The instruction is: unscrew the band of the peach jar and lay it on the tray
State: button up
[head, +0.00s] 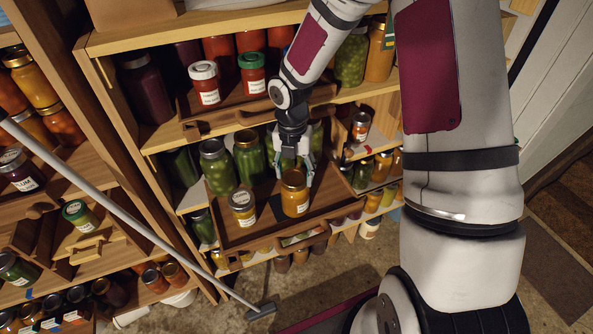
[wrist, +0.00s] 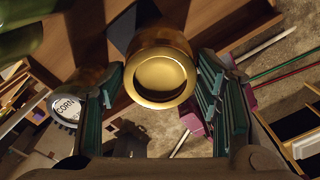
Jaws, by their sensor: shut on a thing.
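The peach jar (head: 295,202), with orange contents, a white label and a gold band, stands upright on a pulled-out wooden tray (head: 265,233). In the wrist view its gold band (wrist: 185,88) and round lid face the camera between my two fingers. The exact finger contact is hard to see. The band sits on the jar's top. The jar's lower part is hidden in the wrist view.
A corn jar (head: 243,208) stands just left of the peach jar; its lid shows in the wrist view (wrist: 66,108). Green jars (head: 216,165) stand behind. A dark flat square (head: 279,204) lies beside the peach jar. An upper shelf (head: 200,127) overhangs behind.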

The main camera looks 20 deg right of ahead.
jog(key=w+a+n, duration=0.2)
jog(key=w+n, duration=0.1)
jog(key=shift+a+n+t+p, duration=0.15)
jog(key=shift+n+t+p, duration=0.15)
jog(key=shift+w+r+n, duration=0.2)
jog(key=shift+r+n, duration=0.05)
jog(key=shift+n, duration=0.55)
jog(key=o, duration=1.3)
jog(key=shift+o, duration=0.2)
jog(key=shift+r, duration=0.1)
notch_tip(320, 180, up, 5)
send_over(292, 174)
jog(key=shift+w+a+r, duration=0.2)
jog(key=shift+w+a, duration=0.1)
jog(key=shift+a, duration=0.05)
jog(key=shift+s+d+r+m+g, duration=0.2)
jog(key=shift+d+r+m+g, duration=0.1)
jog(key=shift+r+g, duration=0.15)
